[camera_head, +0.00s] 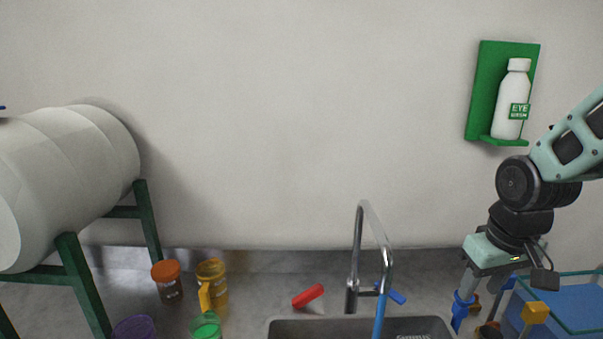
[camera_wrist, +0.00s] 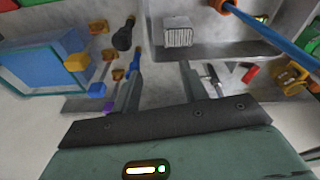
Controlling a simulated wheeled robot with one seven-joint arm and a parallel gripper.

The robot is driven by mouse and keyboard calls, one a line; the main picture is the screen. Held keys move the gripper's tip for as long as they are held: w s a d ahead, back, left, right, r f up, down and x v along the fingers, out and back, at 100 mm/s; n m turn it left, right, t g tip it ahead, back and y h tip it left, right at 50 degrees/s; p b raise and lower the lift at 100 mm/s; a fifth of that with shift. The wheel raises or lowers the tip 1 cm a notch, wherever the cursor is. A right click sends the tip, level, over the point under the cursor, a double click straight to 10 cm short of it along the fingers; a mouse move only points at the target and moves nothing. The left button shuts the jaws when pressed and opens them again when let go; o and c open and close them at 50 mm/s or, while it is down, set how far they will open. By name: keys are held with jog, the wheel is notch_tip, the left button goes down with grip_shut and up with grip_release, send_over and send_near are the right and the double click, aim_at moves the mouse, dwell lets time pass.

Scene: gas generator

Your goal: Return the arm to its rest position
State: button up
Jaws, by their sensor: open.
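My gripper (camera_head: 487,287) hangs on the right over the counter, beside the sink, with its fingers pointing down. In the wrist view my gripper (camera_wrist: 160,90) has its two fingers well apart, with only bare surface between them. It is open and holds nothing. My arm comes in from the right edge in the head view, bent at the elbow, below the eye wash bottle (camera_head: 513,100) on its green wall holder (camera_head: 485,90).
A metal sink (camera_head: 290,329) with a tall faucet (camera_head: 355,255) stands left of my gripper. A blue box (camera_head: 582,305) and a yellow block (camera_head: 535,312) are to its right. A white tank (camera_head: 70,180) on a green stand (camera_head: 82,285) and several containers are at left.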

jog(key=s+d+m, duration=0.1)
jog(key=s, duration=0.4)
jog(key=s+a+n+g, duration=0.2)
jog(key=s+a+n, duration=0.5)
jog(key=s+a, duration=0.7)
jog(key=a, duration=0.3)
jog(key=shift+a+y+b, duration=0.3)
jog(key=shift+a+b, duration=0.05)
jog(key=shift+b, duration=0.05)
